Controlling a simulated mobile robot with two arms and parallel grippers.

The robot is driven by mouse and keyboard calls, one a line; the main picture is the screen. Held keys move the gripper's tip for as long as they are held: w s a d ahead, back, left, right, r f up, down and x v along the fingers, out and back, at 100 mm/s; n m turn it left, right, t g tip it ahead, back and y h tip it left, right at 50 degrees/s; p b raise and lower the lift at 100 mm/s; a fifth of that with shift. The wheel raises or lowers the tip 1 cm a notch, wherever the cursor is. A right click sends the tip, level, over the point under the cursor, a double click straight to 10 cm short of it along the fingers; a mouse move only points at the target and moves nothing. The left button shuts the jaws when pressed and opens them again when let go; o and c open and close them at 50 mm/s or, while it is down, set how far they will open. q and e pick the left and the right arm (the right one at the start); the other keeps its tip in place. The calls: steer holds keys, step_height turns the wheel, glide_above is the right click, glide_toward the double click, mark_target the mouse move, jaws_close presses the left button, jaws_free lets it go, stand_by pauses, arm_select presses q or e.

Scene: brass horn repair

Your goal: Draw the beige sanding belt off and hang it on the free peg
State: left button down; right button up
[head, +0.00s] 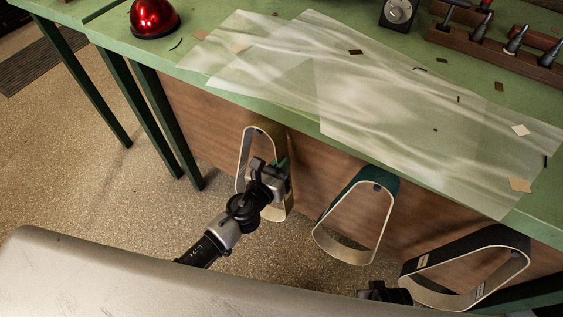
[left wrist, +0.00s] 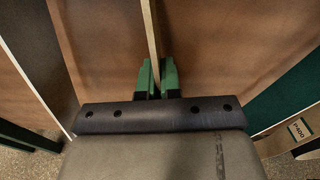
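The beige sanding belt (head: 246,150) hangs as a long loop at the left of the brown panel under the bench. My left gripper (head: 280,165) is at its right strand and covers part of it. In the left wrist view the green fingers (left wrist: 156,76) lie on both sides of the belt's thin edge (left wrist: 151,35), closed on it with little or no gap. The peg inside this belt is hidden. I see no bare peg. A dark part of my right arm (head: 385,292) shows at the bottom beside the black belt; its fingers cannot be made out.
A teal belt (head: 330,232) hangs in the middle and a black belt (head: 515,262) at the right. The green bench (head: 230,95) carries translucent sheets (head: 400,110), a red dome (head: 153,16) and a tool rack (head: 490,50). A grey surface (head: 120,275) fills the lower left.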

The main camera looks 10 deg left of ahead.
arm_select(q)
steer(key=c, duration=1.2)
jaws_free()
steer(key=shift+c, duration=0.2)
arm_select(e)
steer(key=shift+s, duration=0.1)
steer(key=shift+f, duration=0.1)
arm_select(q)
steer(key=v, duration=0.8)
steer(key=shift+b, duration=0.35)
arm_select(e)
steer(key=shift+w+r, duration=0.2)
steer(key=shift+r, duration=0.35)
steer(key=shift+w+r, duration=0.15)
steer(key=shift+r, duration=0.35)
steer(key=shift+s, duration=0.1)
steer(key=shift+w, duration=0.3)
